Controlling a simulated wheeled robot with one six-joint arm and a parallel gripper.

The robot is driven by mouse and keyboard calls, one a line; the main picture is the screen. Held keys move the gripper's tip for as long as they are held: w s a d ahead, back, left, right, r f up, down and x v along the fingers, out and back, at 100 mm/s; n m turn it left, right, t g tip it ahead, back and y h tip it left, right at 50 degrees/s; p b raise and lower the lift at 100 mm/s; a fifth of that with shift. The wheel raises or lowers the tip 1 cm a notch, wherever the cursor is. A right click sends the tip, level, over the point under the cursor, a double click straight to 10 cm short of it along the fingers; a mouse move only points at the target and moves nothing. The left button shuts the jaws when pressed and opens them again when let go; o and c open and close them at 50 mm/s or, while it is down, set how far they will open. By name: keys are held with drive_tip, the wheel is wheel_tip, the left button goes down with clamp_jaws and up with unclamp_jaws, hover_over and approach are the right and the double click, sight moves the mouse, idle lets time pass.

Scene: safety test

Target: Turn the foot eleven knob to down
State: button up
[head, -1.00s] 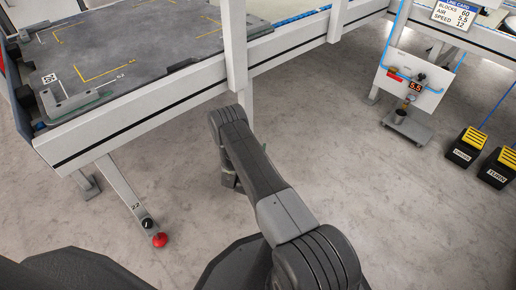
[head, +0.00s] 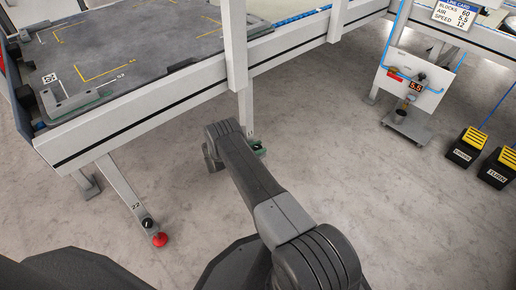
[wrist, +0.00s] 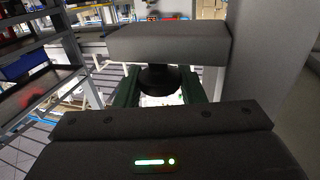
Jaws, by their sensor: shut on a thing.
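My gripper (head: 259,149) is low beside the table leg (head: 245,105) in the middle of the head view, mostly hidden behind my arm. In the wrist view its two green fingers (wrist: 158,92) stand on either side of a round black knob (wrist: 158,78). The gripper is shut on this knob. A small dark part of the knob also shows in the head view (head: 255,146), at the foot of the leg. The leg's number is too small to read surely, and the knob's pointer and marks are hidden.
Another leg, marked 22 (head: 122,188), has a black knob (head: 147,223) and a red foot (head: 160,240). The grey table (head: 150,50) is above my arm. A panel on a stand (head: 413,82) and two yellow-black pedals (head: 466,146) are at the right. The floor between is clear.

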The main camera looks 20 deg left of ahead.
drive_tip(key=shift+m+g+h, duration=0.6)
drive_tip(key=shift+h, duration=0.2)
drive_tip(key=o, duration=1)
drive_tip(key=shift+c, duration=0.2)
